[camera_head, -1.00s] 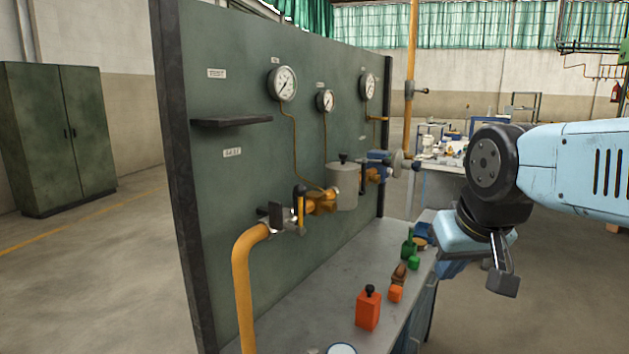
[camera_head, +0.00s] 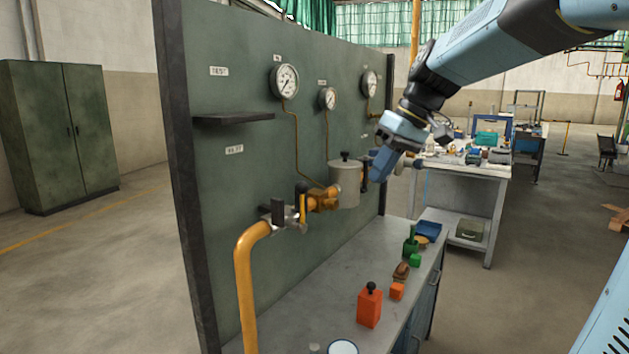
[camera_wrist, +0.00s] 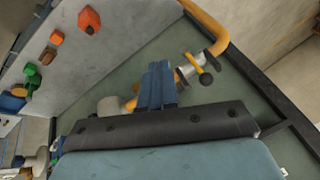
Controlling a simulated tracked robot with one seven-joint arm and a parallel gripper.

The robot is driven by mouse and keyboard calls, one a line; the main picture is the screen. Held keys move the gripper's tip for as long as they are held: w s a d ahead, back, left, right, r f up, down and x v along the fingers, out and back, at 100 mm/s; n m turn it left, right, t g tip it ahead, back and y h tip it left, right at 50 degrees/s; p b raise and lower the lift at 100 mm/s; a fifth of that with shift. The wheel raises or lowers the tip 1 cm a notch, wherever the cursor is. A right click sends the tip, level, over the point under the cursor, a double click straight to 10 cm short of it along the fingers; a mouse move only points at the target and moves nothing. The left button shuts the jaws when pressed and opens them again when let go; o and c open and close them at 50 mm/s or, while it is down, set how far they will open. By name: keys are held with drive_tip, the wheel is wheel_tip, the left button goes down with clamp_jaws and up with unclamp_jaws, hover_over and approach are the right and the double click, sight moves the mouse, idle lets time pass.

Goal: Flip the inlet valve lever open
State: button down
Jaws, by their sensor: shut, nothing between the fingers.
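The inlet valve (camera_head: 283,218) is a silver body on the yellow pipe in the head view. Its yellow lever (camera_head: 302,208) stands upright with a black end. In the wrist view the yellow lever (camera_wrist: 193,63) shows just right of my fingers, with its black knob (camera_wrist: 205,79) towards the camera. My gripper (camera_head: 380,165) is shut and empty, in front of the panel, right of the grey cylinder (camera_head: 344,187). In the wrist view my fingers (camera_wrist: 158,70) hide part of the pipe line. They look apart from the lever; the exact gap is unclear.
The green panel (camera_head: 235,185) carries gauges and a small shelf (camera_head: 233,119). On the bench (camera_head: 320,285) below stand an orange block (camera_head: 369,306) with a black knob, green pieces (camera_head: 411,242) and a blue tray (camera_head: 428,232). Open floor lies right of the bench.

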drive_tip(key=w+a+r+n+g+y, duration=0.1)
drive_tip(key=w+a+r+n+y, duration=0.1)
drive_tip(key=w, duration=0.8)
drive_tip(key=shift+a+r+n+g+y, duration=0.15)
drive_tip(key=shift+r+n+g+y, duration=0.3)
drive_tip(key=shift+n, duration=0.45)
drive_tip(key=shift+w+f, duration=0.1)
approach(302, 206)
drive_tip(key=shift+w+a+f, duration=1.2)
drive_tip(key=shift+a+f, duration=0.05)
drive_tip(key=shift+a, duration=0.05)
